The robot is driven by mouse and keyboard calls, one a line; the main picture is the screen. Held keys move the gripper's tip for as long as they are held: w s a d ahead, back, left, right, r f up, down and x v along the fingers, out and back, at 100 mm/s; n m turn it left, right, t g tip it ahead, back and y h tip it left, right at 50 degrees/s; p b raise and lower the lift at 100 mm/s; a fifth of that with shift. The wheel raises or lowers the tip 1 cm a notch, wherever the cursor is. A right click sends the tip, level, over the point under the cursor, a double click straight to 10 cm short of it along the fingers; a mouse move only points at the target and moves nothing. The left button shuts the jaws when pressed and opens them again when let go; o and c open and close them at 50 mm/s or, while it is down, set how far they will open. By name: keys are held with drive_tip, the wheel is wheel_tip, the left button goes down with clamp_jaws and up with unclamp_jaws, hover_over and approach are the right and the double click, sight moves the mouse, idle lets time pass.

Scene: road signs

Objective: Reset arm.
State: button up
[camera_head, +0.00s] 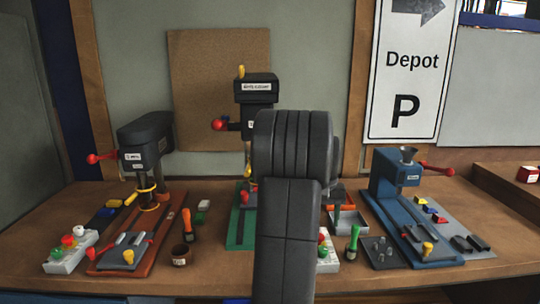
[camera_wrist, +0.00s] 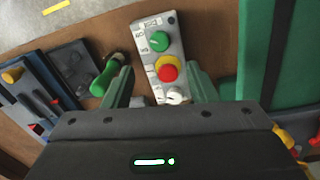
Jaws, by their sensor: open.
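My arm (camera_head: 290,215) rises in the middle of the head view and hides my gripper there. In the wrist view my gripper (camera_wrist: 160,82) shows two green fingers spread apart, with nothing held between them. A pale control box (camera_wrist: 157,45) with a green button, a red button on a yellow ring and a white knob lies beyond the fingers, seen through the gap. The same box (camera_head: 328,262) shows partly behind my arm in the head view. I cannot tell the exact height of the fingers above it.
A green-handled tool (camera_head: 353,243) stands beside the box. A blue machine (camera_head: 398,182) is at right, a red-based drill press (camera_head: 148,150) at left, and a taller machine on a green base (camera_head: 240,228) behind my arm. The workbench (camera_head: 215,275) has bare wood at front left of my arm.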

drive_tip(key=f, duration=1)
drive_tip(key=shift+s+d+p, duration=0.1)
drive_tip(key=shift+d+p, duration=0.15)
drive_tip(key=shift+p, duration=0.15)
drive_tip(key=shift+f, duration=0.2)
drive_tip(key=n, duration=1.1)
drive_tip(key=shift+n, duration=0.4)
wheel_tip(320, 180, up, 11)
drive_tip(key=shift+s+a+b, duration=0.15)
drive_tip(key=shift+s+b, duration=0.1)
drive_tip(key=shift+b, duration=0.15)
drive_tip(key=shift+r, duration=0.1)
